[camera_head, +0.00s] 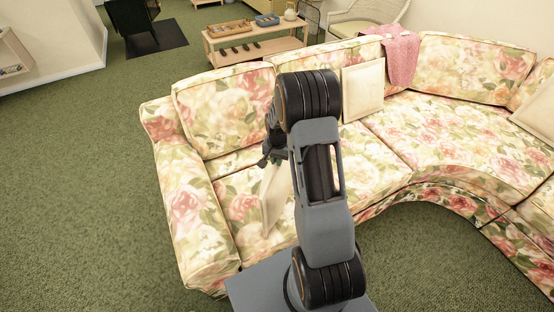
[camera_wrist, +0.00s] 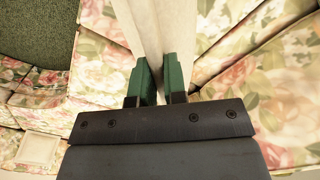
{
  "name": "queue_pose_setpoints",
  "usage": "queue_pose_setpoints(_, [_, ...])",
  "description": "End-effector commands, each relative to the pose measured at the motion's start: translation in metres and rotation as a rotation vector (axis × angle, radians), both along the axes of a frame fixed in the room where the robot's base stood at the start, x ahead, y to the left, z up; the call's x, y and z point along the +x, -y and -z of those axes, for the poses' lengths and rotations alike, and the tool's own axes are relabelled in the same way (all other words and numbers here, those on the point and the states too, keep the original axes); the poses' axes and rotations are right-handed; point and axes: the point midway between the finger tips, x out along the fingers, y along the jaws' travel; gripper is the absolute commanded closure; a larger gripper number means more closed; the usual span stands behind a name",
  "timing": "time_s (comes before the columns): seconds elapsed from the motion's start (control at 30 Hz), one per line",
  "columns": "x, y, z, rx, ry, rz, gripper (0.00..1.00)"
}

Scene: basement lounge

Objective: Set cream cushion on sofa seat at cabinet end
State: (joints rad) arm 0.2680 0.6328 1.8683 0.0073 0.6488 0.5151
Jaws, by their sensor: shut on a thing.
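A cream cushion (camera_head: 272,195) is held on edge at the left end of the floral sofa (camera_head: 225,205), over the seat. My arm partly hides it. My gripper (camera_head: 268,160) is shut on its upper edge. In the wrist view, the green fingers of my gripper (camera_wrist: 161,82) pinch the cushion (camera_wrist: 158,30), with floral fabric on both sides. I cannot tell whether its lower edge touches the seat. A second cream cushion (camera_head: 362,90) leans on the backrest near the middle, and a third (camera_head: 538,115) is at the right edge.
A pink throw (camera_head: 402,55) hangs over the sofa back. Behind the sofa stands a wooden table (camera_head: 222,52) with trays and a teapot. A yellowish cabinet (camera_head: 258,5) is at the back, and a pale shelf unit (camera_head: 12,62) at the left. Green carpet (camera_head: 80,200) is clear left of the sofa.

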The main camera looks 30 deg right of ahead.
Motion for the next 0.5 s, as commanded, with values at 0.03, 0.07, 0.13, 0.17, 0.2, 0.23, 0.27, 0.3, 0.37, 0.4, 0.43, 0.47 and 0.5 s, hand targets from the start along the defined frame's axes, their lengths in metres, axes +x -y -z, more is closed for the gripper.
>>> queue_pose_setpoints(0.03, [0.0006, 0.0001, -0.001, -0.001, 0.002, 0.0, 1.0])
queue_pose_setpoints(0.07, [0.0005, 0.0002, -0.0011, -0.001, 0.002, 0.0, 1.0])
queue_pose_setpoints(0.13, [0.0004, 0.0002, -0.0011, -0.001, 0.002, 0.0, 1.0])
queue_pose_setpoints(0.17, [0.0004, 0.0001, -0.001, -0.001, 0.002, 0.0, 1.0])
queue_pose_setpoints(0.2, [0.0004, 0.0001, -0.0003, -0.001, 0.002, 0.0, 1.0])
queue_pose_setpoints(0.23, [0.0003, 0.0002, 0.0005, -0.001, 0.002, 0.0, 1.0])
queue_pose_setpoints(0.27, [0.0003, 0.0002, 0.0016, 0.0, 0.001, 0.0, 1.0])
queue_pose_setpoints(0.3, [0.0003, 0.0002, 0.0031, 0.0, 0.001, 0.0, 1.0])
queue_pose_setpoints(0.37, [0.0001, 0.0001, 0.0028, 0.0, 0.001, 0.0, 0.85])
queue_pose_setpoints(0.4, [0.0001, 0.0001, 0.0025, -0.001, 0.001, 0.0, 0.81])
queue_pose_setpoints(0.43, [0.0001, 0.0001, 0.0025, -0.001, 0.001, 0.0, 0.78])
queue_pose_setpoints(0.47, [0.0001, 0.0001, 0.0025, -0.001, 0.001, 0.0, 0.75])
queue_pose_setpoints(0.5, [0.0001, 0.0002, 0.0025, -0.001, 0.001, 0.0, 0.71])
